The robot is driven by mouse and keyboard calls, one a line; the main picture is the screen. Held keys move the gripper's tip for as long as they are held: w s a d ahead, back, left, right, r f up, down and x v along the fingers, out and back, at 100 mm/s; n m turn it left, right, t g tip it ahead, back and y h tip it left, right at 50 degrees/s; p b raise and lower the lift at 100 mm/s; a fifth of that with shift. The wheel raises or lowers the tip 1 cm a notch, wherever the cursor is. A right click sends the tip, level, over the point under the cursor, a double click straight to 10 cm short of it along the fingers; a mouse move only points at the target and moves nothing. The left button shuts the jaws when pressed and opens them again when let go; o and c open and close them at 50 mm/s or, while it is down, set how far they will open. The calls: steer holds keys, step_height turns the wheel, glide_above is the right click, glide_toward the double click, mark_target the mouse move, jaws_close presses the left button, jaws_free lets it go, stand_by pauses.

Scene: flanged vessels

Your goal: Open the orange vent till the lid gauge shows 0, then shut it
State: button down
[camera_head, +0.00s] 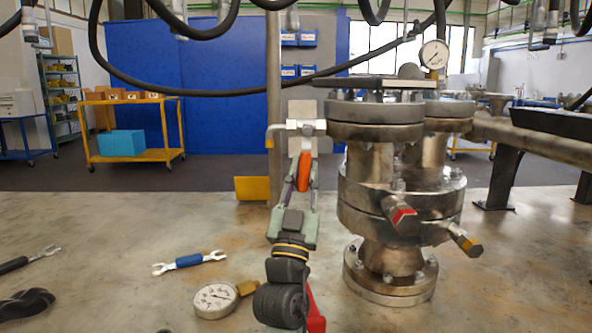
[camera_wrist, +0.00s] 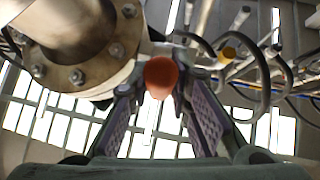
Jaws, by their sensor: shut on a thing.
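The orange vent handle (camera_head: 304,168) hangs down from a small valve (camera_head: 306,127) on the left side of the steel vessel (camera_head: 392,195). My gripper (camera_head: 303,184) reaches up from below and is shut on this handle. In the wrist view the handle's round orange end (camera_wrist: 161,76) sits between the two fingers of my gripper (camera_wrist: 162,92). The lid gauge (camera_head: 434,54) stands upright on top of the vessel at the right; its needle is too small to read. The wrist view also shows a bolted flange of the vessel (camera_wrist: 88,75).
A loose gauge (camera_head: 215,300) with a brass fitting lies on the bench (camera_head: 120,235). A blue-handled wrench (camera_head: 189,261) lies left of my arm. Two capped stubs, one red-marked (camera_head: 400,214) and one yellow-marked (camera_head: 465,240), jut from the vessel. Black hoses hang overhead.

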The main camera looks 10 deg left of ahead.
steer(key=shift+w+d+n+y+p, duration=0.1)
steer(key=shift+d+n+y+p, duration=0.3)
steer(key=shift+n+y, duration=0.6)
steer(key=shift+d, duration=0.1)
steer(key=c, duration=1.5)
jaws_free()
steer(key=shift+o, duration=0.2)
steer(key=shift+f, duration=0.1)
steer(key=s+d, duration=0.1)
steer(key=s, duration=1.1)
steer(key=shift+s+f, duration=0.3)
steer(key=shift+s, duration=0.1)
